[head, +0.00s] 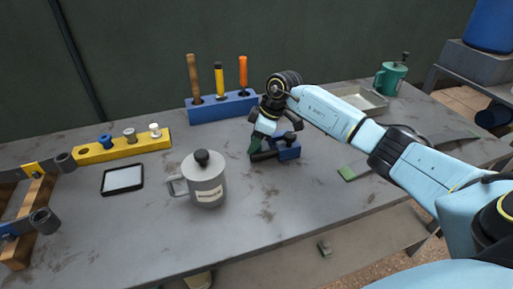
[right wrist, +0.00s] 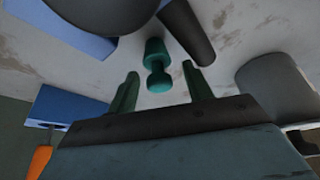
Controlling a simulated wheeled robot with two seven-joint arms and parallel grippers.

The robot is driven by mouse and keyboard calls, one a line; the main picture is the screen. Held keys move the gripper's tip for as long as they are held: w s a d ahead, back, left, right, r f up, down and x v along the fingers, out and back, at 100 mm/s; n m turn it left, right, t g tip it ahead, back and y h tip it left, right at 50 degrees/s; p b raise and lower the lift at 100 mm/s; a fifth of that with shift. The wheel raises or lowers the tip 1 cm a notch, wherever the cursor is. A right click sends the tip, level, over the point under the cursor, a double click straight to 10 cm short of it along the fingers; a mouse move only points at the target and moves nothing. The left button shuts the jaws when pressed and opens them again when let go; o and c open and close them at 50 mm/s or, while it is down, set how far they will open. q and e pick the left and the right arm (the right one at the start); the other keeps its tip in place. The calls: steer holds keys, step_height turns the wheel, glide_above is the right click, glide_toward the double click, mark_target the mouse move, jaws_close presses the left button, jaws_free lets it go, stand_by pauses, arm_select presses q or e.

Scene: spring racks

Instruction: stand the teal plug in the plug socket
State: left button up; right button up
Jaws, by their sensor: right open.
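The teal plug (right wrist: 157,65) shows in the right wrist view, a short piece with a wide end and a narrow waist, against the grey tabletop. My right gripper (right wrist: 161,87) is open, with one green finger on each side of the plug's near end and gaps between; it is not gripped. My left gripper is out of view.
A grey lidded mug (head: 207,183) and a black-framed pad (head: 122,179) are to the left. The front middle table is clear.

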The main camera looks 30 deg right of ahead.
steer(key=shift+c, duration=0.2)
steer(key=c, duration=1)
steer(key=shift+c, duration=0.2)
